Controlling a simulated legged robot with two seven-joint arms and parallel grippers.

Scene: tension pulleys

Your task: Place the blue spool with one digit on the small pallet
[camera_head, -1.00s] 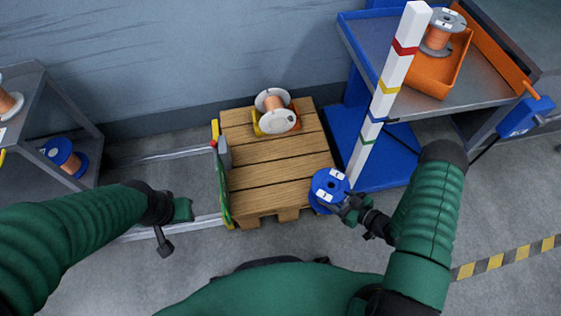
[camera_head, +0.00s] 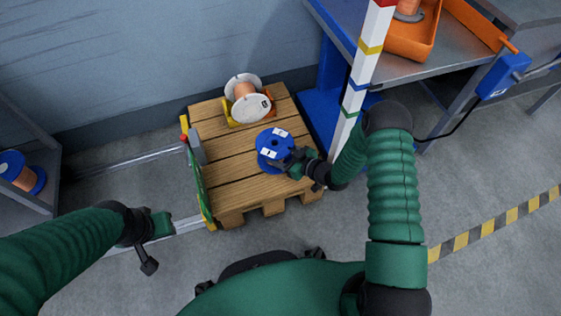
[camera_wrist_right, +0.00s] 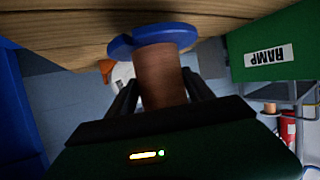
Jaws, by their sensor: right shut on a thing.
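The blue spool (camera_head: 273,139) is over the right-hand part of the small wooden pallet (camera_head: 228,167), with its flat blue face with white labels turned up. My right gripper (camera_head: 290,162) is shut on it from the front right. In the right wrist view the copper-coloured core of the spool (camera_wrist_right: 160,75) sits between the two dark fingers, with a blue flange beside the pallet boards (camera_wrist_right: 60,22). I cannot tell whether the spool touches the boards. My left gripper (camera_head: 155,240) is empty, left of the pallet; its jaw opening is unclear.
A white spool with copper wire (camera_head: 248,100) lies in a yellow holder at the pallet's back. A green ramp panel (camera_head: 194,180) stands along its left edge. A striped post (camera_head: 358,80) and blue-legged table (camera_head: 455,75) are at right. Another blue spool (camera_head: 20,172) sits on the left shelf.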

